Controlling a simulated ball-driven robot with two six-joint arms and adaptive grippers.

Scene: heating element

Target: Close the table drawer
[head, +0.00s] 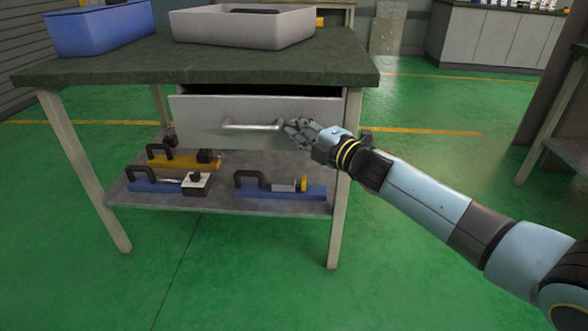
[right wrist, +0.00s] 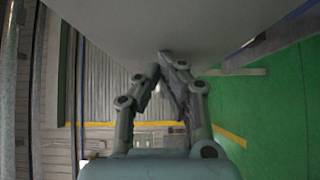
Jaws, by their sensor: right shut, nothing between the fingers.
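The table drawer (head: 205,120) is a light grey box front under the dark green table top (head: 110,66). It stands partly open, with a dark gap along its top edge. A metal bar handle (head: 250,126) is on its front. My right gripper (head: 292,130) is at the drawer front, just right of the handle, shut with nothing in it. In the right wrist view the fingertips (right wrist: 160,68) are close under a pale surface that looks like the drawer front (right wrist: 130,25); I cannot tell whether they touch it. My left gripper is not in view.
A blue bin (head: 100,32) and a grey tray (head: 240,28) stand on the table top. The lower shelf (head: 225,203) holds blue and yellow tools. The green floor (head: 430,110) in front and to the right is clear. Cabinets (head: 500,38) stand at the back right.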

